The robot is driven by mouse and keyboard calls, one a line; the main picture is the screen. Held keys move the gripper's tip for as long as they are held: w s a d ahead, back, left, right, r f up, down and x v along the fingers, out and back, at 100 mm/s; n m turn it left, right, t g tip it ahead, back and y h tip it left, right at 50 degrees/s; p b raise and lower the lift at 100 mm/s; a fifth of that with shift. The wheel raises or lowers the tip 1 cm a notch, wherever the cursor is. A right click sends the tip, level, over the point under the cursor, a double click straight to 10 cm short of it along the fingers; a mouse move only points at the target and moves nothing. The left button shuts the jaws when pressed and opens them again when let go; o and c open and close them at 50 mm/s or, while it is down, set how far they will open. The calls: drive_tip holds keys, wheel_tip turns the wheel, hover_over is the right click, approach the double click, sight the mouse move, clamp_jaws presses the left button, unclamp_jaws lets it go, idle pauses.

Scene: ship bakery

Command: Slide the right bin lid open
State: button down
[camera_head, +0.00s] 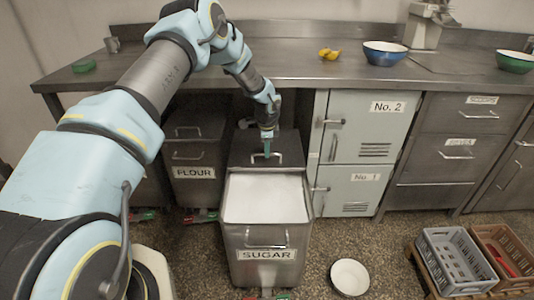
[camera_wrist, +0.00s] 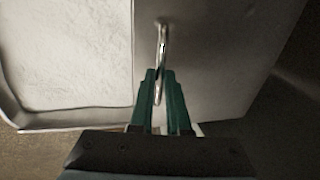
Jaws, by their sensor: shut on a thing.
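The right bin (camera_head: 266,268), labelled SUGAR, stands pulled out in front of the counter with white sugar (camera_head: 265,199) showing in its open front part. Its grey metal lid (camera_head: 240,148) lies at the back, behind the sugar opening. My gripper (camera_head: 267,152) is at the lid's handle (camera_head: 281,158). In the wrist view my green fingers (camera_wrist: 161,85) are shut on the shiny bar handle (camera_wrist: 163,45), with the lid (camera_wrist: 205,50) around it and the sugar (camera_wrist: 70,50) to the left.
The FLOUR bin (camera_head: 195,187) stands left of the sugar bin under the counter (camera_head: 290,75). Grey lockers (camera_head: 357,150) stand close on the right. A white bowl (camera_head: 350,276) and crates (camera_head: 455,262) are on the floor at right.

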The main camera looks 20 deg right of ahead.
drive_tip(key=c, duration=0.9)
unclamp_jaws()
drive_tip(key=shift+r, duration=0.15)
drive_tip(key=r, duration=0.3)
drive_tip(key=s+r+b, duration=0.1)
drive_tip(key=r, duration=0.3)
drive_tip(key=s+a+r, duration=0.1)
drive_tip(key=r, duration=0.2)
drive_tip(key=shift+r+b, duration=0.2)
drive_tip(key=shift+b, duration=0.1)
